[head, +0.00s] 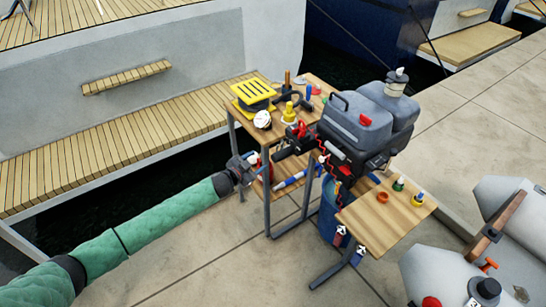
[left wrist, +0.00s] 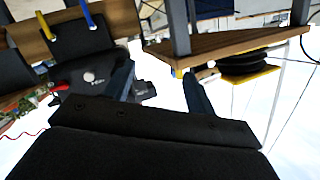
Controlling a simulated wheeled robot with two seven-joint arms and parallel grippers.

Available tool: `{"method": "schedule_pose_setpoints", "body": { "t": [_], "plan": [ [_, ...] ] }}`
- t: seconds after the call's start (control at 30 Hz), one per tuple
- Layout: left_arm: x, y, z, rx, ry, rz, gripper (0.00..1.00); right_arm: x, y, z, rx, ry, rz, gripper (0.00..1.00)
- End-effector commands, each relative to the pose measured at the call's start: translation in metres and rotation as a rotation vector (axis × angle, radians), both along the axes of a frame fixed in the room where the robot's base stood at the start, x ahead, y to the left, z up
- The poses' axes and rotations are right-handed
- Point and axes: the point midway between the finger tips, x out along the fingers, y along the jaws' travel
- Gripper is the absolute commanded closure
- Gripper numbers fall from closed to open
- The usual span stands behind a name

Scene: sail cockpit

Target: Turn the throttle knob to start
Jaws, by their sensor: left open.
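A grey and black outboard motor (head: 362,125) stands between the wooden tables. A black tiller handle (head: 290,147) sticks out from it toward the left, with small red parts above. I cannot make out the throttle knob's markings. My left gripper (head: 250,168), on the green-sleeved arm, is open just left of and below the handle's end. In the left wrist view its two dark fingers are apart (left wrist: 158,82), and a black part (left wrist: 145,89) shows near the gap. I cannot tell whether it touches a finger. My right gripper is not in view.
A table (head: 247,122) holds a yellow slatted item (head: 253,91), a white ball-like item (head: 262,119) and a yellow cone-shaped piece (head: 289,112). A lower wooden shelf (head: 380,222) carries small coloured pieces. A blue barrel (head: 330,215) stands beneath. Open paving lies in front.

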Motion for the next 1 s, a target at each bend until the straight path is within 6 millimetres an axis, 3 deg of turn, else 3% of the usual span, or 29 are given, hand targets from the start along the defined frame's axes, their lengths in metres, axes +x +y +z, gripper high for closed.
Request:
{"method": "schedule_pose_setpoints", "body": {
  "t": [0.23,0.43,0.67,1.0],
  "plan": [
    [-0.024,-0.029,0.022,-0.239,0.0,-0.224,0.44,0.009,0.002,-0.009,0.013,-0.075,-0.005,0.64],
    [-0.037,-0.04,0.033,-0.352,0.043,-0.301,0.44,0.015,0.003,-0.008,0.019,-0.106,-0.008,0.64],
    [-0.028,-0.05,0.034,-0.365,0.056,-0.296,0.44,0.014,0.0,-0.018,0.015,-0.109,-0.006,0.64],
    [-0.002,-0.087,0.035,-0.364,0.055,-0.295,0.44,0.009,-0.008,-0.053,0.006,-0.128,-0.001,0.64]
  ]
}}
